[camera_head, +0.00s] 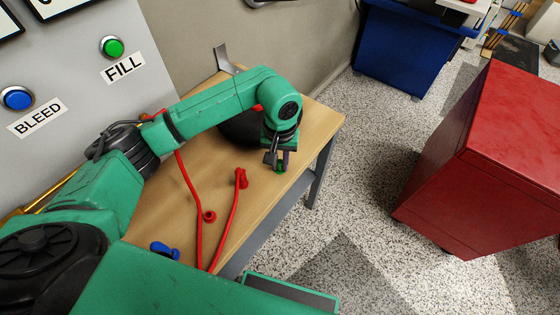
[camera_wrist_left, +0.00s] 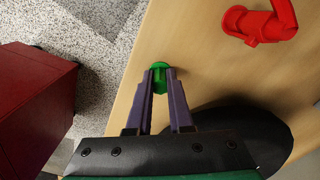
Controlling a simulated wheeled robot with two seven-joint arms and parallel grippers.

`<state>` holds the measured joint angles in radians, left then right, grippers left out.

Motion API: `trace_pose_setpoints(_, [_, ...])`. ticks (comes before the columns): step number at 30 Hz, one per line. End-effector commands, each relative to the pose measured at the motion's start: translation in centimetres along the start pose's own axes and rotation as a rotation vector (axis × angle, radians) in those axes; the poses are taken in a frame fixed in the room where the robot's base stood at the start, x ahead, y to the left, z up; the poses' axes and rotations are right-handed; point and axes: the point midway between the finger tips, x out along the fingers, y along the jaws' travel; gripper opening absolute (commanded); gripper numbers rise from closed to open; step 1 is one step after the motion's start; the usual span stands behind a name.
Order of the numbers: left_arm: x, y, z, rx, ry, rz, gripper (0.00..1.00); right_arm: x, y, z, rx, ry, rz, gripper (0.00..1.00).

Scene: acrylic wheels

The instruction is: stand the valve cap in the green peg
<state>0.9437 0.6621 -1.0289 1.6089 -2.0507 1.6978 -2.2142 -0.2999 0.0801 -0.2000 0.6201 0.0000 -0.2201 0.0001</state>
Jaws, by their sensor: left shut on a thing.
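My left gripper (camera_head: 283,160) is over the table's right end, fingers pointing down. In the left wrist view its two dark purple fingers (camera_wrist_left: 164,72) are close together, with a small green piece (camera_wrist_left: 160,84) between their tips. This green piece has a round, disc-like top at the fingertips; a bit of green (camera_head: 281,169) also shows below the gripper in the head view. I cannot tell the valve cap and the green peg apart here, since the fingers cover part of the spot. My right gripper is not in view.
Red hoses (camera_head: 232,215) lie along the wooden table (camera_head: 150,215), with a red fitting (camera_wrist_left: 262,27) near the gripper. A small blue object (camera_head: 165,250) lies near the front. A black wheel (camera_head: 240,128) is behind my arm. A red cabinet (camera_head: 490,160) stands right.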

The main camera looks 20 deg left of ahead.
Motion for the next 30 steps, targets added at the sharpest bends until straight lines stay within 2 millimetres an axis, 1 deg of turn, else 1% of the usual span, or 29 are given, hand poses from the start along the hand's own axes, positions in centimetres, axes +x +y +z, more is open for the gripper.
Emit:
trace_pose_setpoints(8, [0.00, 0.01, 0.00, 0.000, 0.000, 0.000, 0.00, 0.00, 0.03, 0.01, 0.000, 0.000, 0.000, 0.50])
trace_pose_setpoints(15, [0.13, -0.01, -0.01, 0.001, 0.001, 0.000, 0.00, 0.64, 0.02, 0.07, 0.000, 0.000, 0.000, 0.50])
trace_pose_setpoints(26, [0.00, 0.00, 0.02, 0.000, 0.000, 0.000, 0.00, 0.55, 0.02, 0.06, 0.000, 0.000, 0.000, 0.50])
trace_pose_setpoints(30, [0.10, 0.00, 0.00, 0.000, 0.000, 0.000, 0.00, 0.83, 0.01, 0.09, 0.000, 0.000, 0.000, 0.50])
